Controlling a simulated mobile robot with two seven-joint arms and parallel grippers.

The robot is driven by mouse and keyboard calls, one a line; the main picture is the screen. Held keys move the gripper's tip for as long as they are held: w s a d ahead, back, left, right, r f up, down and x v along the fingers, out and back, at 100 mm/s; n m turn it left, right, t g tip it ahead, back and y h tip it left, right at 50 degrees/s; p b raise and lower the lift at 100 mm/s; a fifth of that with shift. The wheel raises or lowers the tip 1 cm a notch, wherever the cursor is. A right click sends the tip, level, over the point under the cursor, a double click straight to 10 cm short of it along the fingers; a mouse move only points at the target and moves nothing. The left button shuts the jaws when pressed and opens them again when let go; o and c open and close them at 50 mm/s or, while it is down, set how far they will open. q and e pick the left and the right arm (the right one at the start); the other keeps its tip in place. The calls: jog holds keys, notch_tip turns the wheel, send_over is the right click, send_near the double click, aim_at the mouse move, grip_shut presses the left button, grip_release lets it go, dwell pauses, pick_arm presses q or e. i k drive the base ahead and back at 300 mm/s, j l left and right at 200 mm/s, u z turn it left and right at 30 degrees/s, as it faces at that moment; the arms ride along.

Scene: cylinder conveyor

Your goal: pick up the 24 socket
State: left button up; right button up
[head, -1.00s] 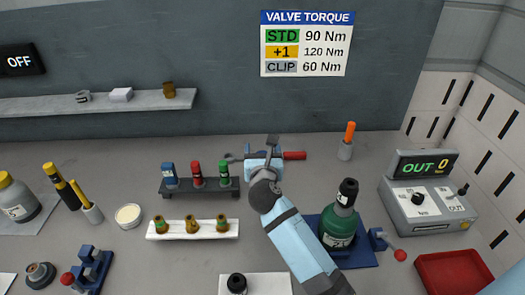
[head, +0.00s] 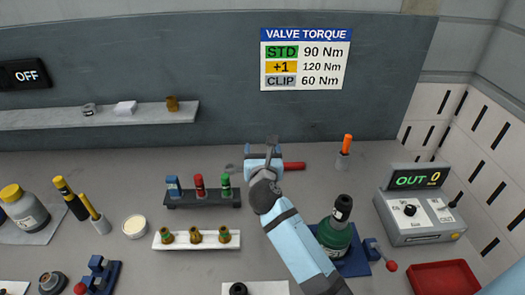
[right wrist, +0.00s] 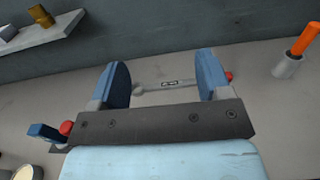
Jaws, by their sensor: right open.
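A dark rack (head: 202,200) on the bench holds a blue socket (head: 173,187), a red socket (head: 199,185) and a green socket (head: 225,184), all upright. I cannot read a 24 on any of them. My right gripper (head: 268,148) is to the right of the rack, over a wrench with a red handle (head: 294,166). In the right wrist view the right gripper (right wrist: 163,78) is open and empty, with the wrench's grey shaft (right wrist: 178,84) seen between its fingers. The blue socket (right wrist: 43,132) and red socket (right wrist: 66,128) show at its left edge. My left gripper is out of view.
A white tray (head: 180,240) with several brass fittings lies in front of the rack. A green bottle (head: 334,235) stands right of my forearm. An orange-topped holder (head: 343,160) and a control box (head: 425,215) are further right. A shelf (head: 60,117) runs along the back wall.

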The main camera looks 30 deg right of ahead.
aim_at(341, 211)
jog(key=k+j, duration=0.65)
jog(key=k, duration=0.25)
